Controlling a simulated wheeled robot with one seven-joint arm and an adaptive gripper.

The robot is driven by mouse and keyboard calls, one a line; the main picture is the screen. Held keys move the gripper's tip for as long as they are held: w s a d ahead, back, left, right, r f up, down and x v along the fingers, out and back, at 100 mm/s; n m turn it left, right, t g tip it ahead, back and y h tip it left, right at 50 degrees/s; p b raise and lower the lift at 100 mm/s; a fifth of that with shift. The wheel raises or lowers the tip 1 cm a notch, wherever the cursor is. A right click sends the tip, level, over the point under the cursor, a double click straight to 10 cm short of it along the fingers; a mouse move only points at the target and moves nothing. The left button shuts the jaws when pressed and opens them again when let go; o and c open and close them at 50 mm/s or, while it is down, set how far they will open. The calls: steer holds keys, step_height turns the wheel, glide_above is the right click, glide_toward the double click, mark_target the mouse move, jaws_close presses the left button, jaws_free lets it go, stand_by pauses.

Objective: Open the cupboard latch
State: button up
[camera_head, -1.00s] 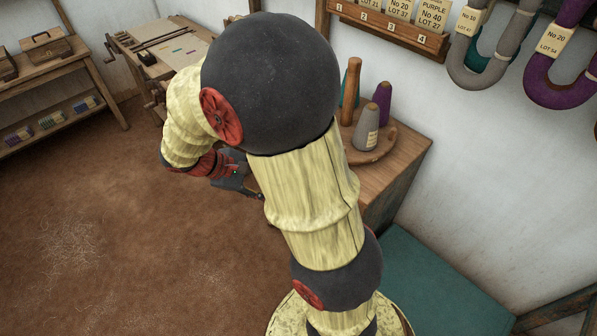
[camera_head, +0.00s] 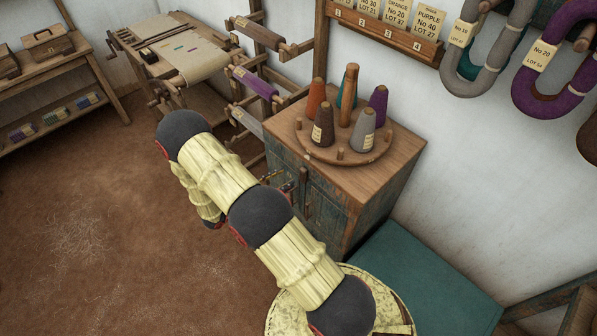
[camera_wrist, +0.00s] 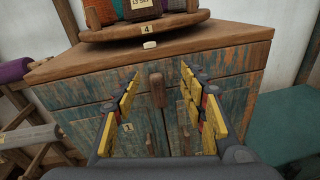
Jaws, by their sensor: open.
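The cupboard has worn blue-green fronts and a brown wooden top; in the wrist view its front (camera_wrist: 75,97) fills the middle, and in the head view the cupboard (camera_head: 345,205) stands right of my arm. A small upright wooden latch (camera_wrist: 157,90) sits at the centre of the front, above the meeting line of the doors. My gripper (camera_wrist: 160,78) is open and empty, its yellow-padded fingers to the left and right of the latch in the picture. Contact cannot be told. In the head view my gripper (camera_head: 278,181) is small and partly hidden by my arm.
A round wooden stand (camera_head: 345,153) with several yarn cones is on the cupboard top. A teal bench (camera_head: 425,280) is at right. Loom rollers (camera_head: 255,84) stand behind the cupboard at left. The brown floor (camera_head: 90,190) at left is clear.

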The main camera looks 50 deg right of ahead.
mark_target(301, 172)
steer(key=shift+s+d+f+n+t+h+p, duration=0.15)
steer(key=shift+d+f+n+t, duration=0.25)
steer(key=shift+d+f, duration=0.7)
steer(key=shift+s+d+f+n+t+h+p, duration=0.1)
steer(key=shift+d+f+n+t+h, duration=0.25)
steer(key=shift+d, duration=1.4)
steer(key=shift+s+d+f+n+t+h+p, duration=0.2)
steer(key=shift+d+f+n, duration=0.5)
steer(key=shift+d, duration=0.7)
steer(key=shift+f, duration=0.15)
steer(key=shift+c, duration=0.7)
jaws_close()
